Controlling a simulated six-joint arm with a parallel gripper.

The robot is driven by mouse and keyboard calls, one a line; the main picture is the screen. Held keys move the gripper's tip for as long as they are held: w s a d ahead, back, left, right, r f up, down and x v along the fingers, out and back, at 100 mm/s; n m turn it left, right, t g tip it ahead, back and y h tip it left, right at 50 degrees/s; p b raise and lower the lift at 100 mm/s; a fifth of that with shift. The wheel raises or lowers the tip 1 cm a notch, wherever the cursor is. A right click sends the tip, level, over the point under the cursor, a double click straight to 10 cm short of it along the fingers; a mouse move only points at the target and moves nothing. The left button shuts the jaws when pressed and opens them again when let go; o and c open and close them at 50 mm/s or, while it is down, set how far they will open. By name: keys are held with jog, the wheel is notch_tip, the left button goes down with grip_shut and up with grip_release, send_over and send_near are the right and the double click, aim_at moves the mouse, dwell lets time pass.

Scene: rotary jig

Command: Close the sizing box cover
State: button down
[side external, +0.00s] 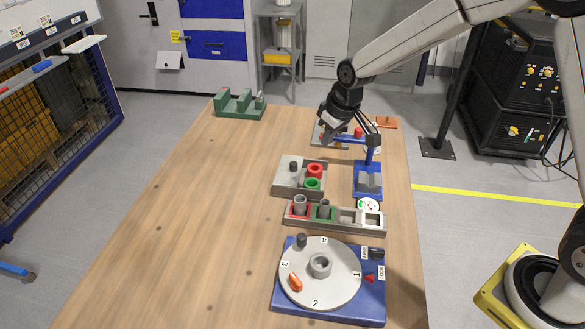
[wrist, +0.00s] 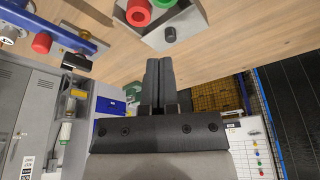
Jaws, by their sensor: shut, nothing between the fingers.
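My gripper (side external: 327,136) is shut and empty above the far part of the bench. Its closed fingers also show in the wrist view (wrist: 160,65). No part is clearly marked as the sizing box or its cover. The tray also shows in the wrist view (wrist: 190,33), apart from my fingers.
A blue stand (side external: 368,185) rises close right of my gripper. The rotary jig (side external: 345,270) with a numbered disc, an orange piece (side external: 295,283) and a dark knob (side external: 301,240) is at the near end. A green fixture (side external: 239,108) stands at the far left. The bench's left side is clear.

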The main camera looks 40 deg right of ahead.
jog(key=n, duration=0.2)
send_over(284, 166)
jog(key=shift+s+d+f+y, duration=0.1)
jog(key=shift+f+y, duration=0.05)
jog(key=shift+f, duration=0.3)
jog(key=shift+s+f+y, duration=0.1)
jog(key=shift+f+y, duration=0.05)
jog(key=shift+f, duration=0.3)
jog(key=shift+f, duration=0.15)
jog(key=x, duration=0.9)
jog(key=shift+w+f, duration=0.25)
jog(key=shift+f, duration=0.05)
jog(key=shift+s+d, duration=0.25)
jog(key=shift+s, duration=0.35)
jog(key=shift+s+d, duration=0.2)
jog(key=shift+s, duration=0.4)
jog(key=shift+s+d, duration=0.25)
jog(key=shift+s, duration=0.35)
jog(key=shift+s, duration=0.1)
jog(key=s+d, duration=0.5)
jog(key=shift+s+d, duration=0.1)
jog(key=shift+d, duration=0.1)
jog(key=shift+s+f, duration=0.1)
